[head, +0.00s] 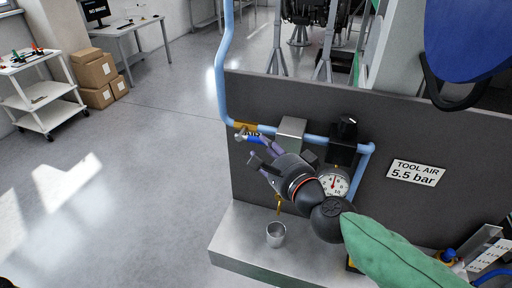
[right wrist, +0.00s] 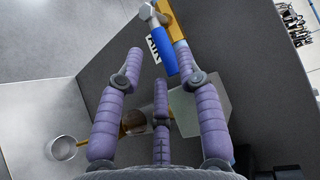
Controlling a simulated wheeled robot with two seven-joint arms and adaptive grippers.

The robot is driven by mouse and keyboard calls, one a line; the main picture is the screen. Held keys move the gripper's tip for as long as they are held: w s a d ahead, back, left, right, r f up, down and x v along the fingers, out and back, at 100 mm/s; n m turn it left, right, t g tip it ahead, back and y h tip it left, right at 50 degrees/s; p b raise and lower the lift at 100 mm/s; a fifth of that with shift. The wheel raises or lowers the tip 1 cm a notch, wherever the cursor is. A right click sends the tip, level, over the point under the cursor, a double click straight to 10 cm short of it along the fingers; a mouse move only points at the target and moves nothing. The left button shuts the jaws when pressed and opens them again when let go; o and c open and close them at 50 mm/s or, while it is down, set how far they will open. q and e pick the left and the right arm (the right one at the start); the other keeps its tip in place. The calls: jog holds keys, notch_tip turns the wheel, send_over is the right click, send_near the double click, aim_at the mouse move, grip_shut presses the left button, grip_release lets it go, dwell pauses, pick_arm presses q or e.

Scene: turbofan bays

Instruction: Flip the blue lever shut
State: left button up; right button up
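The blue lever (right wrist: 164,52) hangs off a metal nut beside the yellow valve body (right wrist: 172,20) in the right wrist view. It lies at a slight angle to the pipe. In the head view the lever (head: 253,138) is small and partly hidden by my fingers; the yellow valve body (head: 245,126) sits on the pale blue pipe (head: 272,131). My right gripper (head: 258,151) is in front of the panel, just below the lever. In the right wrist view its purple fingers (right wrist: 158,64) are spread, with the lever's end between the fingertips. Contact cannot be told. My left gripper is out of view.
A grey panel (head: 420,135) carries the pipe, a grey box (head: 290,134), a black regulator (head: 346,140), a gauge (head: 333,184) and a TOOL AIR sign (head: 415,173). A metal cup (head: 276,235) stands on the ledge (head: 235,240) below. A blue shape (head: 465,35) fills the upper right.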

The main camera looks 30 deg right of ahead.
aim_at(257, 142)
jog(key=shift+w+d+f+b, duration=0.15)
jog(key=shift+w+b, duration=0.35)
jog(key=shift+w, duration=0.75)
jog(key=shift+w+d+f+b, duration=0.15)
jog(key=shift+w+b, duration=0.3)
jog(key=shift+w, duration=0.75)
jog(key=shift+a, duration=0.1)
grip_shut()
